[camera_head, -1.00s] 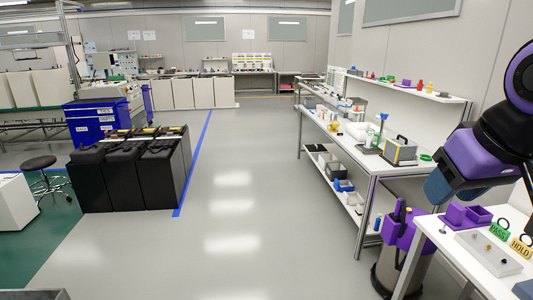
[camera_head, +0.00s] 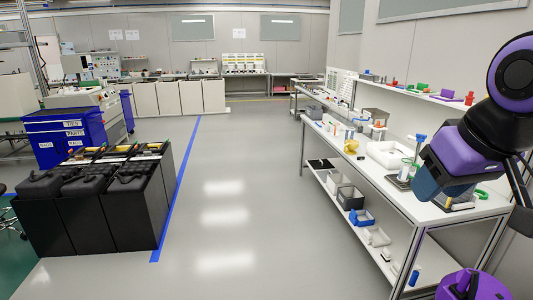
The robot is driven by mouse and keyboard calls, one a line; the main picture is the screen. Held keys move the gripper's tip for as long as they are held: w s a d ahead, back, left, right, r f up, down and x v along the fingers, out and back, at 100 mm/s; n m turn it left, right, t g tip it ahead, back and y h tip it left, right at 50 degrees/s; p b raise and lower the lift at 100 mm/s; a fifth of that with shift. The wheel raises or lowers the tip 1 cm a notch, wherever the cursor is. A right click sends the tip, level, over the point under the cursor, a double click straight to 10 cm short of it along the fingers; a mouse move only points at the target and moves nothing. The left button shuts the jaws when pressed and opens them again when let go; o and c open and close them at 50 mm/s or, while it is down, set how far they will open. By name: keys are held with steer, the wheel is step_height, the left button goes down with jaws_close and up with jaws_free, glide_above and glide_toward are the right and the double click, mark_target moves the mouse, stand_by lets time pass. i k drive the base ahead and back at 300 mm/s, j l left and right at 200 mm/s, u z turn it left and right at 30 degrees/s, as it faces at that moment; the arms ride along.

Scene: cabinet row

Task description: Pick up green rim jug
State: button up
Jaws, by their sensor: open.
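I cannot pick out a jug with a green rim for certain. A small green ring-like thing (camera_head: 480,194) lies on the right-hand bench, partly behind my arm, and is too small to identify. A thin green shape (camera_head: 408,160) shows beside the white tray on the same bench and is also unclear. My purple and black arm is folded at the right edge and hides part of the bench. My gripper's fingers do not show.
The white bench (camera_head: 375,177) runs along the right, with a white tray (camera_head: 385,163), a yellow item (camera_head: 351,146) and bins on its lower shelf. Black cases (camera_head: 110,215) and a blue cabinet (camera_head: 65,138) stand left. The grey floor between is clear.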

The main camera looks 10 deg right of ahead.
mark_target(406, 164)
steer(key=i, duration=1.75)
steer(key=i+z, duration=0.4)
steer(key=i+j+z, duration=0.15)
steer(key=i+z, duration=0.25)
steer(key=i+j+z, duration=0.25)
steer(key=i+z, duration=0.2)
steer(key=i+j+z, duration=0.65)
steer(key=j+z, duration=0.15)
